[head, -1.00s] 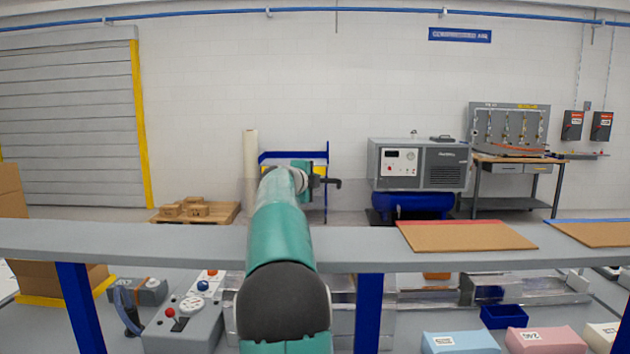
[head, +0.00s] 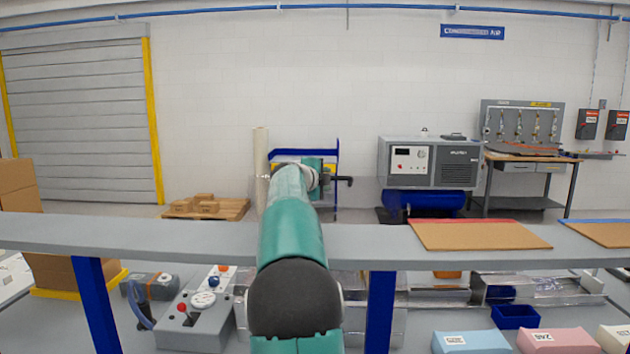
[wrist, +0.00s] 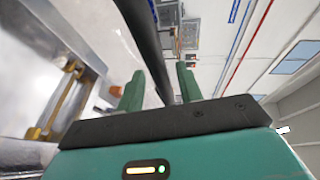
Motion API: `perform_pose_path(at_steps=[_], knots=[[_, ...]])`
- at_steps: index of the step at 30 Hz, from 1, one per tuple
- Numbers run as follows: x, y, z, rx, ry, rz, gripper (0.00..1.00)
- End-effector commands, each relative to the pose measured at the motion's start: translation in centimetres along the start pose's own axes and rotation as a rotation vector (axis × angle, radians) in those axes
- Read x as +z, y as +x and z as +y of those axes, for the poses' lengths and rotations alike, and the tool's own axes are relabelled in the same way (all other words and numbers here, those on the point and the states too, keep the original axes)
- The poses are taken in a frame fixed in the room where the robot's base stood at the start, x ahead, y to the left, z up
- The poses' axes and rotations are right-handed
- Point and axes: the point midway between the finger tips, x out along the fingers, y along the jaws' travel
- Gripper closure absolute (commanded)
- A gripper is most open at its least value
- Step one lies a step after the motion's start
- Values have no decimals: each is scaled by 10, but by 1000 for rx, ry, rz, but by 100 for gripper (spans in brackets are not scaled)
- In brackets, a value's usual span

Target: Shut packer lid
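My arm reaches forward over the grey beam in the head view. My gripper (wrist: 160,70) shows in the wrist view with its two green fingers apart. A thick dark bar (wrist: 146,40) runs down between or just behind the fingers; I cannot tell whether they touch it. A metal frame with brass-coloured fittings (wrist: 68,95) lies at left in the wrist view. Shiny metal housing (head: 385,318), perhaps part of the packer, shows below the beam in the head view, partly hidden by my arm. I cannot make out the lid for certain.
The grey beam (head: 180,231) on blue posts (head: 97,300) crosses in front of me. A control box (head: 195,318) with a gauge stands lower left. Cardboard sheets (head: 478,235) lie on the beam. Foam blocks (head: 470,342) and a blue bin (head: 515,317) sit lower right.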

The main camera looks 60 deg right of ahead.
Motion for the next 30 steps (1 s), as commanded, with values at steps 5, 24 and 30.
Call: perform_pose_path(at_steps=[5, 24, 30], knots=[[0, -30, -2, -2, 0, -3, 64], [0, -132, 0, 0, 1, -1, 64], [0, -132, 0, 1, 1, -1, 64]])
